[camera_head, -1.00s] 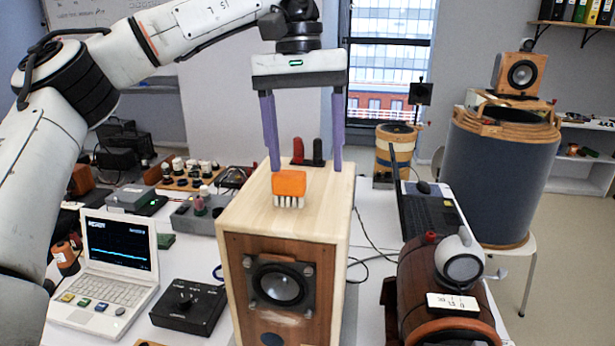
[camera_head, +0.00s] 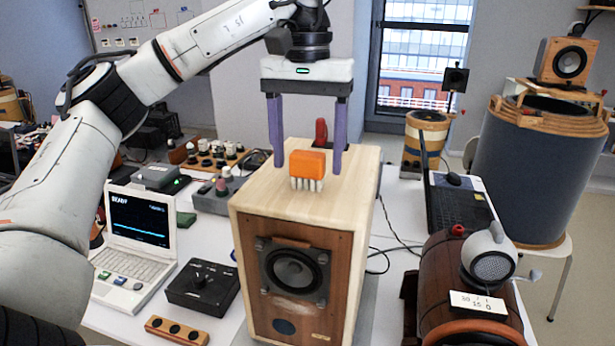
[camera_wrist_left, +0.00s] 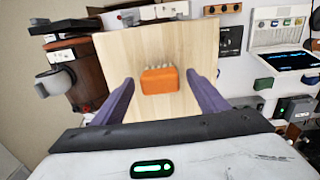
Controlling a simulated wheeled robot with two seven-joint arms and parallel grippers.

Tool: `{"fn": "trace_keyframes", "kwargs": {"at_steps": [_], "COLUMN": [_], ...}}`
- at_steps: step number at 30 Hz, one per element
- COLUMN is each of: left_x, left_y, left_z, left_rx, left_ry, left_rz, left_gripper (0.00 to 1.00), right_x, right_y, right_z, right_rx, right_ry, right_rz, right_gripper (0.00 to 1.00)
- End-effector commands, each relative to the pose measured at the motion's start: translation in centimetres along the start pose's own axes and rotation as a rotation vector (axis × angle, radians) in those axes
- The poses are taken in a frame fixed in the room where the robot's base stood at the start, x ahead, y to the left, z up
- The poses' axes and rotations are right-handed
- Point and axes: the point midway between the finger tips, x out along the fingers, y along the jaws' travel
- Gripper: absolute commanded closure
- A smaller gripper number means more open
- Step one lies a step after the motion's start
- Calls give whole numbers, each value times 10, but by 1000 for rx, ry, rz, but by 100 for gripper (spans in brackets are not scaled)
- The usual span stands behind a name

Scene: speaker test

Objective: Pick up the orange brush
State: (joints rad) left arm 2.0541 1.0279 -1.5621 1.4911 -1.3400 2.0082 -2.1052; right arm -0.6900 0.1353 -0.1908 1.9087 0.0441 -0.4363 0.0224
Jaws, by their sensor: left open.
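The orange brush (camera_head: 308,164) rests on top of the wooden speaker box (camera_head: 345,210), its pale bristles pointing down and toward the front. My left gripper (camera_head: 308,160) is open, with its two purple fingers pointing down on either side of the brush, apart from it. In the left wrist view the brush (camera_wrist_left: 160,80) lies between the fingertips of my left gripper (camera_wrist_left: 162,88), with a gap on each side and bare wood around it. My right gripper is not in view.
A small white laptop (camera_head: 140,240) and a black control box (camera_head: 202,287) stand left of the speaker. A brown wooden barrel (camera_head: 450,280) and a dark laptop (camera_head: 455,210) stand to the right. A red object (camera_head: 321,132) shows just behind the speaker.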

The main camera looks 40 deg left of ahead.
Motion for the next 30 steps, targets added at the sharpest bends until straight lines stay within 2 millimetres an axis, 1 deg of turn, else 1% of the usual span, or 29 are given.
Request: {"fn": "trace_keyframes", "kwargs": {"at_steps": [1, 3, 6, 11, 12, 14, 18, 21, 27, 30], "left_x": [10, 16, 19, 18, 18, 18, 18, 18, 17, 12], "left_y": [-1, -1, 0, 0, 0, 0, 0, 0, 0, 0], "left_z": [0, 0, 0, 0, 0, 0, 0, 0, 0, 0], "left_rx": [-1, -2, -1, -1, -1, -1, -1, -1, -1, -1], "left_ry": [-1, -1, 1, 1, 1, 1, 1, 1, 1, 1], "left_rz": [-1, 0, 1, 2, 2, 2, 2, 2, 2, 2], "left_gripper": [33, 33, 33, 33, 34, 45, 68, 81, 81, 81], "right_x": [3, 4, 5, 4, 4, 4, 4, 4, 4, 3], "right_y": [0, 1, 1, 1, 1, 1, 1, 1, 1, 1], "right_z": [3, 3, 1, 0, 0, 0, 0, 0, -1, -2], "right_rx": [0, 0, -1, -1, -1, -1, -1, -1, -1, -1], "right_ry": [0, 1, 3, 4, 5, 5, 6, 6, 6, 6], "right_rz": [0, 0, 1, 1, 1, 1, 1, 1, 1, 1], "right_gripper": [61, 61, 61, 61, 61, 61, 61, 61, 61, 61]}}
